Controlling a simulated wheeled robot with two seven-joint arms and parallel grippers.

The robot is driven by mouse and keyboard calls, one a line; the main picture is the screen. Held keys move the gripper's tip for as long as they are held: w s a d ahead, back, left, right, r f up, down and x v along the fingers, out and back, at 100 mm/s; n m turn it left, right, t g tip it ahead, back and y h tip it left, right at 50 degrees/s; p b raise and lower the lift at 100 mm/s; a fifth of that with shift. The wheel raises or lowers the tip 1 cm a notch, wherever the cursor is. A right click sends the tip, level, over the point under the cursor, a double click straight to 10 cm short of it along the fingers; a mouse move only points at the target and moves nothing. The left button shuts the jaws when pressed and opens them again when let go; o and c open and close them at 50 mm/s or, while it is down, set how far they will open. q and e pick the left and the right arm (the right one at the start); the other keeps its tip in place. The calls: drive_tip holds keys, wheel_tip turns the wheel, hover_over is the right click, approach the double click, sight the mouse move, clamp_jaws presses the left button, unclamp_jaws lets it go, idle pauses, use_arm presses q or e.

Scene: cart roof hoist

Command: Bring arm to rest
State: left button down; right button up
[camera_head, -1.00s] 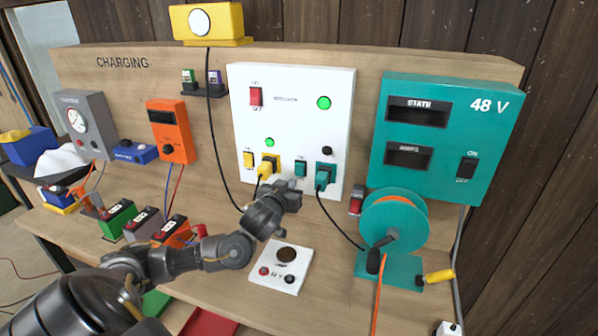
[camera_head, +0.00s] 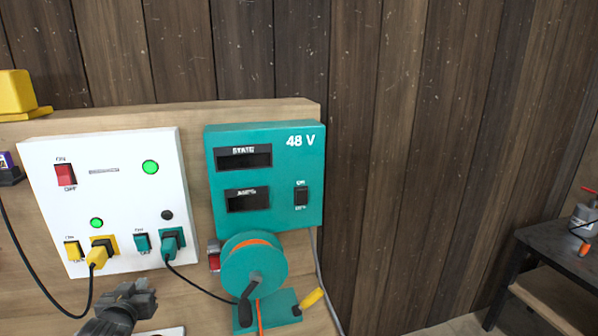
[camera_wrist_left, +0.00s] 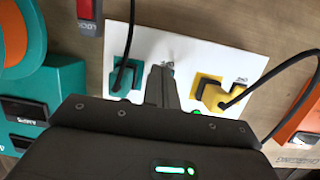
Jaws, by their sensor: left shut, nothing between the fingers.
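My left gripper (camera_head: 148,293) shows at the bottom left of the head view, below the white panel (camera_head: 120,200). Its fingers are closed together with nothing between them. In the left wrist view the shut fingers (camera_wrist_left: 162,88) point at the white panel (camera_wrist_left: 190,58), between the teal plug (camera_wrist_left: 122,75) and the yellow plug (camera_wrist_left: 215,97). They look apart from both plugs. Most of the left arm is out of the head view. My right gripper is in neither view.
A teal 48 V box (camera_head: 265,180) hangs right of the white panel. Below it stands a teal cable reel (camera_head: 250,265) with a crank. Black cables hang from both plugs near my gripper. A dark side table (camera_head: 555,245) stands far right.

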use_arm(q)
drive_tip(key=s+d+f+m+g+h, duration=0.25)
drive_tip(key=s+d+f, duration=0.4)
drive_tip(key=f, duration=0.35)
drive_tip(key=s+d+f+m+g+h, duration=0.1)
drive_tip(key=s+d+f+g, duration=0.25)
drive_tip(key=s, duration=0.55)
drive_tip(key=s+d+f+m+g, duration=0.15)
drive_tip(key=s+d+f, duration=0.25)
drive_tip(key=s, duration=0.4)
drive_tip(key=s+d+f+g+h, duration=0.1)
drive_tip(key=s+d+f+g, duration=0.3)
drive_tip(key=s, duration=0.5)
wheel_tip(320, 180, down, 30)
drive_tip(key=b, duration=0.4)
drive_tip(key=s+a+f+g+b, duration=0.2)
drive_tip(key=s+a+f, duration=0.1)
drive_tip(key=s+f, duration=1.4)
drive_tip(key=shift+f+m+b, duration=0.3)
drive_tip(key=shift+f, duration=0.4)
